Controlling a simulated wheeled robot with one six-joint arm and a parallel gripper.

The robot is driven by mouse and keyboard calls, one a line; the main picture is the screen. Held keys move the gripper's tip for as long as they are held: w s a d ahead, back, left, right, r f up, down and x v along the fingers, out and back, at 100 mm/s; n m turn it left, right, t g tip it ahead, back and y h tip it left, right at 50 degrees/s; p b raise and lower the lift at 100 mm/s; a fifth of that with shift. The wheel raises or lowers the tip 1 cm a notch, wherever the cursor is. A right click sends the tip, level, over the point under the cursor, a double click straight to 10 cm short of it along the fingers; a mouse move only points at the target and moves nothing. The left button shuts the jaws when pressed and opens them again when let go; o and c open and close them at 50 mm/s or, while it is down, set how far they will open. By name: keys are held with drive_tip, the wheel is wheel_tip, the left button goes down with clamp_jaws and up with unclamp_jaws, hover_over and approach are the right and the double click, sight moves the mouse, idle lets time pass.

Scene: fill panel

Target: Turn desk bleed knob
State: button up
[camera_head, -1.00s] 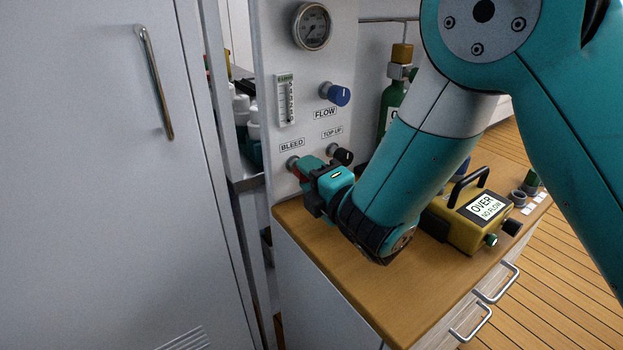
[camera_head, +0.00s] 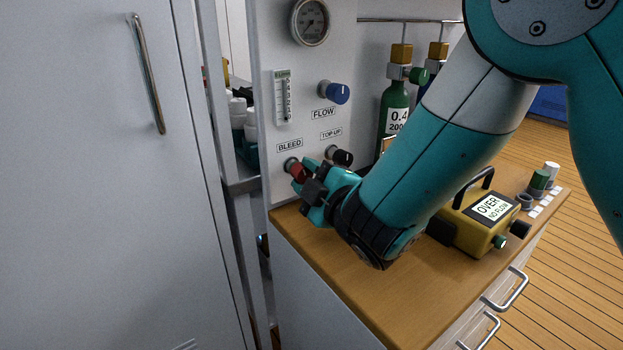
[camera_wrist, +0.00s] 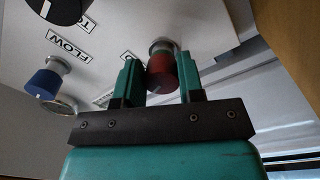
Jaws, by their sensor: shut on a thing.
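The red bleed knob (camera_head: 298,173) sits on the white panel (camera_head: 275,55) beneath the BLEED label (camera_head: 290,145). My gripper (camera_head: 306,170) is at the panel, its fingers around the knob and partly hiding it. In the wrist view the red knob (camera_wrist: 162,74) stands between the two teal fingers of my gripper (camera_wrist: 158,62). My gripper is shut on the knob.
The black top-up knob (camera_head: 341,156) is close to the right of my gripper. The blue flow knob (camera_head: 336,92) and a gauge (camera_head: 310,22) are above.

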drive_tip(key=shift+s+a+r, duration=0.1)
drive_tip(key=shift+a, duration=0.1)
drive_tip(key=o, duration=0.9)
drive_tip(key=shift+d, duration=0.1)
drive_tip(key=shift+s, duration=0.1)
